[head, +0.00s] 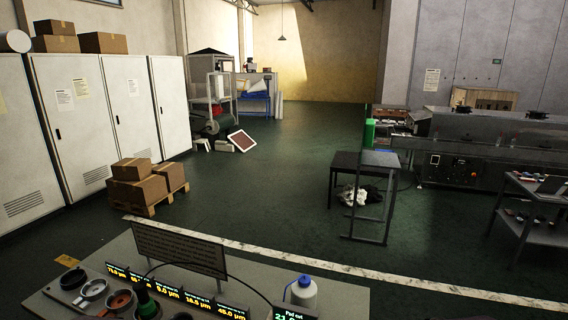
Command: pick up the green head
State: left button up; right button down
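Neither of my grippers is in view.
The table (250,268) holds small displays (168,288), a dark sign board (180,250), a white bottle with a blue cap (300,294) and round cups (93,288). Beyond is open floor, with boxes on a pallet (150,208) and a dark side table (365,160).

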aim_at(147, 307)
jog(key=k+j+u, duration=0.1)
jog(key=u, duration=0.35)
jog(key=k+j+u, duration=0.2)
jog(key=u, duration=0.25)
jog(key=k, duration=0.05)
